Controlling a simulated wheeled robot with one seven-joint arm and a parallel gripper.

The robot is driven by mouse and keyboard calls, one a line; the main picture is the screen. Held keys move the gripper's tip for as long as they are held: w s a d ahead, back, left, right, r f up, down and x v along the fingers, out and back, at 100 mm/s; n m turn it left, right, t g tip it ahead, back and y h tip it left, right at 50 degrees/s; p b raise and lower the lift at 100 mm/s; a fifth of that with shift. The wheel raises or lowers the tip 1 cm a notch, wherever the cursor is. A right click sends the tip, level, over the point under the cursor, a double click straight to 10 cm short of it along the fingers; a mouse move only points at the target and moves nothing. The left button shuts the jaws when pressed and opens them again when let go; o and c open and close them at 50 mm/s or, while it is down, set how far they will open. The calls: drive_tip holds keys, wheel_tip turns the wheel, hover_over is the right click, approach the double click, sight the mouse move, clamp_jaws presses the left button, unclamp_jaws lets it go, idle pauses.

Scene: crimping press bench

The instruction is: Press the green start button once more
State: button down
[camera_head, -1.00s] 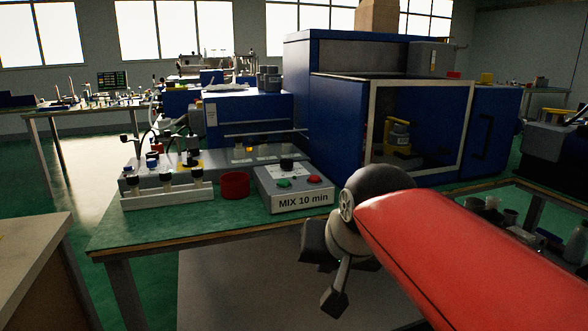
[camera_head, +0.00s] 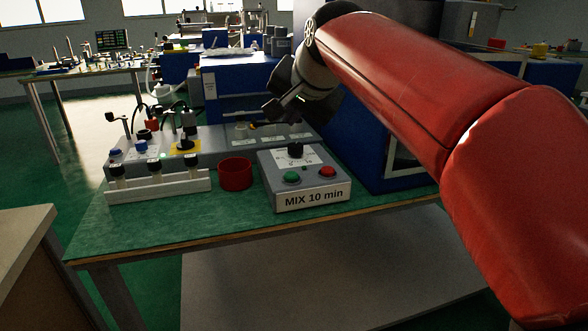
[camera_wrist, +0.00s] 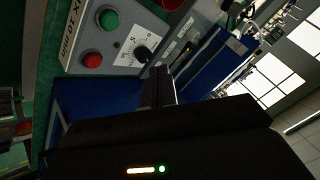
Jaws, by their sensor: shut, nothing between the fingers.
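The green start button (camera_head: 291,176) is on the sloped top of a grey control box (camera_head: 270,185) labelled "MIX 10 min", left of a red button (camera_head: 327,171) and in front of a black knob (camera_head: 295,150). The green button also shows in the wrist view (camera_wrist: 108,19), with the red button (camera_wrist: 92,60) and the knob (camera_wrist: 143,53). My gripper (camera_head: 272,109) is above and behind the box in the head view, apart from it. In the wrist view its fingers (camera_wrist: 160,72) are shut and empty, close to the knob side of the panel.
A red cup (camera_head: 236,175) stands left of the box. A white rack (camera_head: 158,186) with several black-capped vials is farther left. A blue machine (camera_head: 238,82) stands behind. The bench's green front strip (camera_head: 190,222) is clear.

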sight(293, 177)
drive_tip(key=shift+f, duration=0.1)
wheel_tip(293, 177, down, 9)
drive_tip(key=b, duration=0.6)
drive_tip(key=shift+r, duration=0.2)
drive_tip(key=shift+f, duration=0.15)
idle(1.7)
drive_tip(key=shift+f+b, duration=0.3)
drive_tip(key=shift+b, duration=0.1)
